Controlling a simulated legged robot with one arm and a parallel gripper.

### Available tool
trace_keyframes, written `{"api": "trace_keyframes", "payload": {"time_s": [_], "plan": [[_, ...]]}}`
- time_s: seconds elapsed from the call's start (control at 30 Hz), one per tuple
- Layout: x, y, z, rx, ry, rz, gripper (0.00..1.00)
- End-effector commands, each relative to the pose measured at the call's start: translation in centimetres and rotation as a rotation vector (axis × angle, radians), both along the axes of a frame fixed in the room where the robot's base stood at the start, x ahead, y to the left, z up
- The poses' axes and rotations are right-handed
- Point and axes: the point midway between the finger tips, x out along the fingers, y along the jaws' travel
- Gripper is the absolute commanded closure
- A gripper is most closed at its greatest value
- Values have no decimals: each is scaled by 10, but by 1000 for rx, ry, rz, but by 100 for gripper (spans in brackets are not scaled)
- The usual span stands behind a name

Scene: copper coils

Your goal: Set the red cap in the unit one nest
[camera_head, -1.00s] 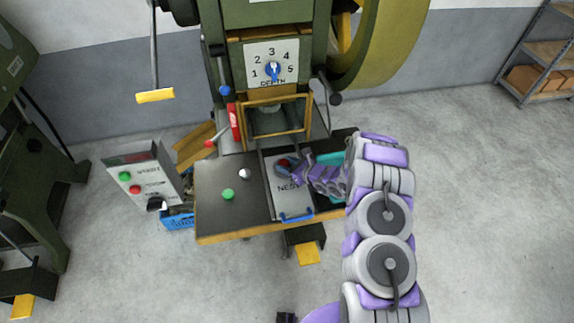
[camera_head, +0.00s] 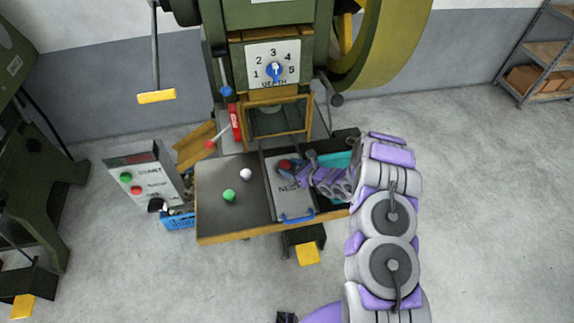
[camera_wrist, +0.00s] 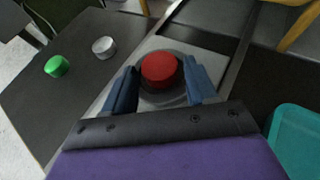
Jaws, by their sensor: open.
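The red cap (camera_wrist: 159,69) sits in the round grey nest (camera_wrist: 165,98) on the light plate marked NEST (camera_head: 290,201). In the head view the red cap (camera_head: 285,165) shows at the far part of that plate. My gripper (camera_wrist: 160,80) is open, with one blue finger on each side of the cap. Narrow gaps seem to show between the fingers and the cap. In the head view my gripper (camera_head: 295,169) reaches in from the right, low over the plate.
A green cap (camera_head: 229,196) and a white or silver cap (camera_head: 246,174) stand on the dark table (camera_head: 210,213) to the left. A teal bin (camera_head: 337,160) is right of the plate. The press frame (camera_head: 277,117) rises behind. A blue handle (camera_head: 297,217) is at the plate's front.

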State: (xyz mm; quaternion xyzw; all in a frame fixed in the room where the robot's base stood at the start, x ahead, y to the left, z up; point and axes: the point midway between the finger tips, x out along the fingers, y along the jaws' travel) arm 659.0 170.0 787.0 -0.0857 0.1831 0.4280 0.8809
Motion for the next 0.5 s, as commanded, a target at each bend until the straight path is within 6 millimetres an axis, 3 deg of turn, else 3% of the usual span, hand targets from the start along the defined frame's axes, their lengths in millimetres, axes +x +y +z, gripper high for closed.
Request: {"api": "trace_keyframes", "payload": {"time_s": [0.3,0.5], "plan": [[-36,-46,29,6,-2,-2,29],[-52,-65,39,3,-5,1,29]]}}
